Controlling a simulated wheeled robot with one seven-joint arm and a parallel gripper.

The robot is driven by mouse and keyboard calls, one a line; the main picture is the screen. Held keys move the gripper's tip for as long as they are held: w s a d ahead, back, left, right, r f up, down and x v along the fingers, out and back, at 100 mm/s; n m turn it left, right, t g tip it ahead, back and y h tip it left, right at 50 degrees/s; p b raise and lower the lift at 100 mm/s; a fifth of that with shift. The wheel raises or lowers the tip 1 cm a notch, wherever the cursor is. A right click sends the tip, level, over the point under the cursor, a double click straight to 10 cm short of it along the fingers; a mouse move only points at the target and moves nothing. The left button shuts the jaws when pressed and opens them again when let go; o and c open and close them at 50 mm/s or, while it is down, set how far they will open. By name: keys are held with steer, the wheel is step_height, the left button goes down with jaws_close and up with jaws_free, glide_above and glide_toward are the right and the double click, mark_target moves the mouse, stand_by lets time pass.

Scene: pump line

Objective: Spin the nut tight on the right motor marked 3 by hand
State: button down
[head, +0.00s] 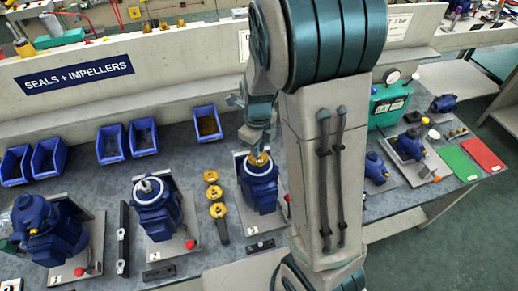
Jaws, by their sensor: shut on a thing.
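A blue motor (262,193) stands upright on a pale plate on the bench, just left of my arm. A brass-coloured part (259,160) shows right under the fingertips on top of the motor. The nut itself is mostly hidden between the fingers and too small to make out.
Two more blue motors stand to the left, one with a bare shaft (150,190) and one at the far left (48,225). Several brass parts (213,192) lie close left of the gripped motor. Blue bins (207,124) line the back. A green case (390,103) stands right.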

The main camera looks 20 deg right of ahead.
steer(key=shift+m+p, duration=1.1)
steer(key=shift+m, duration=0.4)
steer(key=shift+r+m+p, duration=0.1)
steer(key=shift+m+p, duration=1)
steer(key=shift+p, duration=0.05)
steer(key=shift+m, duration=0.4)
steer(key=m, duration=0.4)
